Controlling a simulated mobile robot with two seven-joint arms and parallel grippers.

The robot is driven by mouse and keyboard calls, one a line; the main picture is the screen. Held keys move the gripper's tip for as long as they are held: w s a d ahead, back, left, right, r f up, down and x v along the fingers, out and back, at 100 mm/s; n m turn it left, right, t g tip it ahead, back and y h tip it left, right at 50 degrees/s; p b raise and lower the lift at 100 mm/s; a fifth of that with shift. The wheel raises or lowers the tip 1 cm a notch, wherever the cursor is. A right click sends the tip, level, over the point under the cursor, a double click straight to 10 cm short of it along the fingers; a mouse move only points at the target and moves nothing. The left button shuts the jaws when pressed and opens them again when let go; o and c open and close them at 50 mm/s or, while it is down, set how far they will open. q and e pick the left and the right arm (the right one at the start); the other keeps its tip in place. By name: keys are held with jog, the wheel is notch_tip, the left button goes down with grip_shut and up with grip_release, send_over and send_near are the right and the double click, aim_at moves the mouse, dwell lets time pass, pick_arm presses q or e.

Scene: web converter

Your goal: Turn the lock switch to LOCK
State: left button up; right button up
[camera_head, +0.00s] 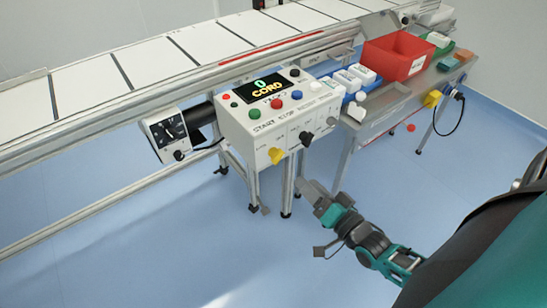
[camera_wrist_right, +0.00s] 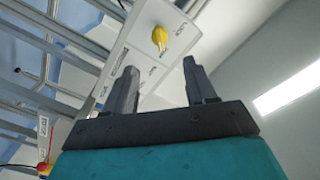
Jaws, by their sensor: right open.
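My left gripper is not in view.
A display (camera_head: 266,86) and several coloured buttons are on the box's top. A dial unit (camera_head: 170,133) is at its left. A red bin (camera_head: 398,56) and white packs (camera_head: 350,79) stand on the side table at right. The blue floor in front is clear.

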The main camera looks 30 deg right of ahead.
aim_at(281, 158)
jog(key=w, duration=0.4)
jog(key=w+b, duration=0.1)
jog(key=w, duration=0.3)
jog(key=w+a, duration=0.1)
jog(key=w, duration=0.3)
jog(key=shift+w, duration=0.2)
jog(key=shift+c, duration=0.5)
jog(key=c, duration=0.9)
